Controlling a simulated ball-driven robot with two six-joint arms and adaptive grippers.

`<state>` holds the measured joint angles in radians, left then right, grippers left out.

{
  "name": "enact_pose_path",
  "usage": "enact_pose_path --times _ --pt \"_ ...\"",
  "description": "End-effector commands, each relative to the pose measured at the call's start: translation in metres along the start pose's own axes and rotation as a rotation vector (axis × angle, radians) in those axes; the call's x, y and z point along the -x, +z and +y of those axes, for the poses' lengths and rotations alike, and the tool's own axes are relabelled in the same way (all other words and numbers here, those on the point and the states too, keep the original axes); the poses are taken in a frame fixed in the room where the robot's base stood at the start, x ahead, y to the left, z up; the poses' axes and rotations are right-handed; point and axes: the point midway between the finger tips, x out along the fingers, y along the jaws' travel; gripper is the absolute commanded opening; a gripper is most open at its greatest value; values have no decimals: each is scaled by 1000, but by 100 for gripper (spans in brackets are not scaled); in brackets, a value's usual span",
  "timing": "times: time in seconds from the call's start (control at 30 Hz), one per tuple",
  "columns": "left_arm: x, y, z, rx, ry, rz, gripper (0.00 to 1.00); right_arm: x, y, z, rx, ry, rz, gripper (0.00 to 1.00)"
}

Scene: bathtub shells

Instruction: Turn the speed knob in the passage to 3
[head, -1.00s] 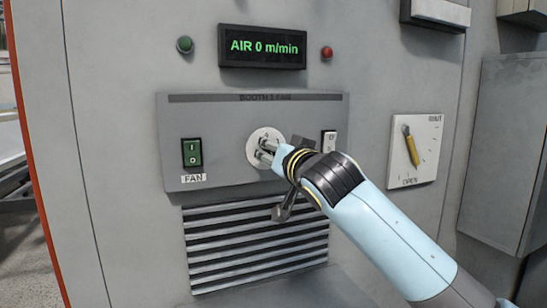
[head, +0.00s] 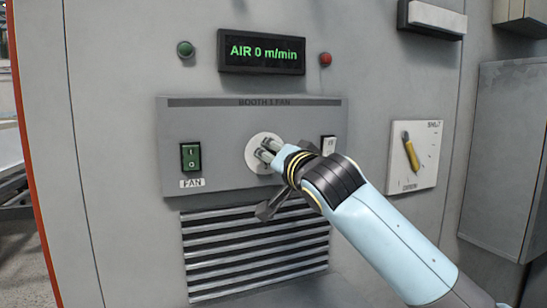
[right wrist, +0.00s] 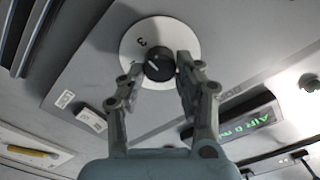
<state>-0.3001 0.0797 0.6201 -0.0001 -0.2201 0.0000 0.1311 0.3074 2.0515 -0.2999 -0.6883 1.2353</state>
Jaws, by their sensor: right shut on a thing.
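The speed knob (right wrist: 160,65) is small and black with a white pointer line, on a round white dial plate (head: 250,152) of the grey BOOTH 1 FAN panel (head: 222,182). In the right wrist view a 3 shows on the dial plate (right wrist: 136,36), near the knob; I cannot tell which end of the line is the pointing end. My right gripper (right wrist: 160,72) is shut on the knob, one finger on each side; it also shows in the head view (head: 263,153), where it hides the knob. My left gripper is out of view.
The display (head: 262,50) above reads AIR 0 m/min. Slats (head: 255,250) lie below. A yellow lever (head: 411,153) on a white plate is at right.

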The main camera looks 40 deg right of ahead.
Motion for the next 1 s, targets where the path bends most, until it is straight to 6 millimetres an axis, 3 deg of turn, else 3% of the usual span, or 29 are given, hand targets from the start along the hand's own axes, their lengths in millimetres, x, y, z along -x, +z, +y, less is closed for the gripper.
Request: enact_pose_path --times 0.13,0.17,0.33,0.67,0.77,1.0 --pt "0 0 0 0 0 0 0 0 3 3 -2 7 -7 2" --pt "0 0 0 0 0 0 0 0 3 3 -1 7 -7 36" --pt "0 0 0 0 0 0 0 0 2 2 0 4 -4 57" --pt "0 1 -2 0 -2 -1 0 5 1 1 2 1 -2 57" --pt "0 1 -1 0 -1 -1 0 18 1 1 4 1 -2 57" --pt "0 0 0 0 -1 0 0 72 2 2 1 2 -5 57"
